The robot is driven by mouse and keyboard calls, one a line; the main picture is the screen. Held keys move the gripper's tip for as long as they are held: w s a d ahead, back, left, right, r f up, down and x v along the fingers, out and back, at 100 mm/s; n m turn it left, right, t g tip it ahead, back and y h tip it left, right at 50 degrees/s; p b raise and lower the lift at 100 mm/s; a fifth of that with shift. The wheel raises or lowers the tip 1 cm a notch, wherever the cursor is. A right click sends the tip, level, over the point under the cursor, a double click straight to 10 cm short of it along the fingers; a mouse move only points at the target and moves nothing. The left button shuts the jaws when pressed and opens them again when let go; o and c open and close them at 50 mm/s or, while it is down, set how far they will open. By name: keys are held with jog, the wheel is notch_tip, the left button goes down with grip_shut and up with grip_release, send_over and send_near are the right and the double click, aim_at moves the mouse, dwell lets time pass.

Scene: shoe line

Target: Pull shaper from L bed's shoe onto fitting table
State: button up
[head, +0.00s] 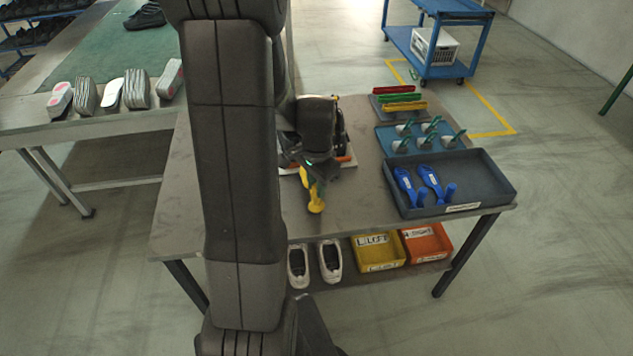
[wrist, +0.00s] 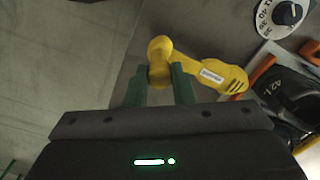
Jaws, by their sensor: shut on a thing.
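The yellow shaper (wrist: 205,72), with a small white label, is between the green fingers of my gripper (wrist: 160,88), which is shut on its knob end. Its long end points right, toward the shoe, and looks clear of the shoe's opening. A dark shoe (wrist: 285,90) marked "42 L" sits between orange clamps on a white bed plate at the right of the wrist view. In the head view the shaper (head: 315,196) hangs below my gripper (head: 310,174), over the fitting table (head: 355,208). My arm hides much of the bed; I cannot tell the shaper's height.
A grey tray (head: 484,185) with two blue shapers is at the table's right, near a blue tray (head: 384,138) of pegged pieces. A numbered dial (wrist: 288,14) is beside the bed. Bare tabletop lies in front. Yellow (head: 378,252) and orange (head: 427,243) bins are below.

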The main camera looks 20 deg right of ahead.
aim_at(316, 199)
jog(key=shift+f+b, duration=1.9)
jog(key=shift+f, duration=1)
jog(key=o, duration=0.9)
jog(key=shift+r, duration=0.1)
jog(key=shift+r+p, duration=3.5)
jog(key=shift+r, duration=1)
jog(key=shift+f, duration=0.15)
